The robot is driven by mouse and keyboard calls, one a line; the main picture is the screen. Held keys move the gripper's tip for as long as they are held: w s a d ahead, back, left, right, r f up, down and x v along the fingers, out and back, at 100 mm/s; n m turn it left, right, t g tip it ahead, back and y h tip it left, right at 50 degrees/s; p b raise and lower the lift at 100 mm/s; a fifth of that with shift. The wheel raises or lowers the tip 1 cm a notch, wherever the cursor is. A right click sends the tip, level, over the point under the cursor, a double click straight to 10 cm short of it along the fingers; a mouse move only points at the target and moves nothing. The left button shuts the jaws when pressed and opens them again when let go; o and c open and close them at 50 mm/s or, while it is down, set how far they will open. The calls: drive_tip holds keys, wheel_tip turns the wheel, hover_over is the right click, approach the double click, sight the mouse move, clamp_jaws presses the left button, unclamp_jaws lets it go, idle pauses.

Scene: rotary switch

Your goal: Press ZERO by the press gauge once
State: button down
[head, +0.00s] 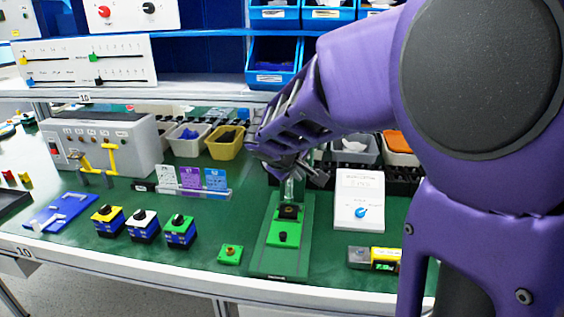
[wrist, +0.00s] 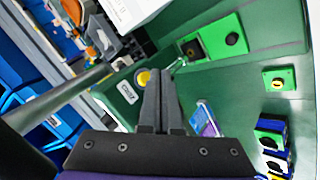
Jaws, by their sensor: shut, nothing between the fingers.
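The green press (head: 279,262) stands upright near the middle of the bench. Its base also shows at the top of the wrist view (wrist: 236,22). A round yellow button (wrist: 142,78) with a small white label (wrist: 127,92) beside it sits near the press in the wrist view. The label's print is too small to read surely. In the head view the button is not seen; my arm covers the area behind the press. My gripper (wrist: 158,72) is shut and empty, its tips overlapping the button's lower right edge in the wrist view. I cannot tell if they touch.
A white box with a blue knob (head: 361,213) stands right of the press, with a small display unit (head: 375,259) in front. A small green button box (head: 230,254) and several switch blocks (head: 143,225) stand left. Bins (head: 225,143) line the back.

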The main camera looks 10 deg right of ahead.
idle(0.3)
drive_tip(key=shift+w+d, duration=0.1)
drive_tip(key=shift+w, duration=0.3)
drive_tip(key=shift+w+d, duration=0.15)
drive_tip(key=shift+w, duration=0.25)
idle(0.6)
drive_tip(key=shift+s, duration=0.1)
drive_tip(key=shift+s+a+b, duration=0.3)
drive_tip(key=shift+s, duration=0.4)
drive_tip(key=shift+s, duration=0.1)
drive_tip(key=s, duration=0.1)
drive_tip(key=s+a, duration=0.1)
drive_tip(key=s, duration=0.2)
drive_tip(key=shift+s+a, duration=0.25)
drive_tip(key=shift+s, duration=0.05)
drive_tip(key=shift+r, duration=0.15)
idle(0.5)
